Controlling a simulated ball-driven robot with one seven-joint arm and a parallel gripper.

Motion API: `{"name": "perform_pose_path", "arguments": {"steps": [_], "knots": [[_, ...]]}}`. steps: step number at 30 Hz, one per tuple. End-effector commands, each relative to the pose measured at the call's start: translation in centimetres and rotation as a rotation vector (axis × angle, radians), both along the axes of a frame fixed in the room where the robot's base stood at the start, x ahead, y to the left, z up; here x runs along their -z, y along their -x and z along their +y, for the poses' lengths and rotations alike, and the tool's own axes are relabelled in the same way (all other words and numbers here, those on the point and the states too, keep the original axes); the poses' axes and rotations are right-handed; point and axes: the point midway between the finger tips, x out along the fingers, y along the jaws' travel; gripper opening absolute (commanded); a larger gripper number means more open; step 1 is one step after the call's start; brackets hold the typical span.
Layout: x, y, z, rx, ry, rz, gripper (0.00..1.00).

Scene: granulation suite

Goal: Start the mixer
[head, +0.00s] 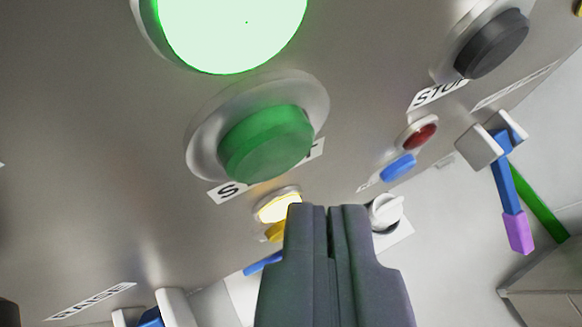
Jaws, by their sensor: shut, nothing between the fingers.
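A large green push button (266,143) in a pale round collar stands out from the grey metal panel (90,140). It partly covers a label (230,190) of which only the first letter "S" and a last "T" show. Above it a big round green lamp (235,30) glows brightly. My gripper (328,207) comes up from the bottom edge, its two fingers shut together and empty. Its tips show below and to the right of the green button, apart from it in the picture; the depth between them is hard to judge.
A dark button (492,44) with a "STOP" label (437,95) is at upper right. Below it are a small red button (420,135) and a blue one (398,167). A lit yellow lamp (278,207) and a white knob (386,210) flank my fingertips. A blue-purple lever (507,185) projects at right.

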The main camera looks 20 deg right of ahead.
Motion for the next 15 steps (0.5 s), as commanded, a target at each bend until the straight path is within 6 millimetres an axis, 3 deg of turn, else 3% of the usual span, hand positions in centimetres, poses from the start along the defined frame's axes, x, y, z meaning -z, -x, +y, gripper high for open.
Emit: {"name": "perform_pose_path", "arguments": {"steps": [9,15], "knots": [[0.0,0.2,0.0,0.000,0.000,0.000,0.00],[0.0,1.9,-0.3,0.002,-0.001,0.000,0.00]]}}
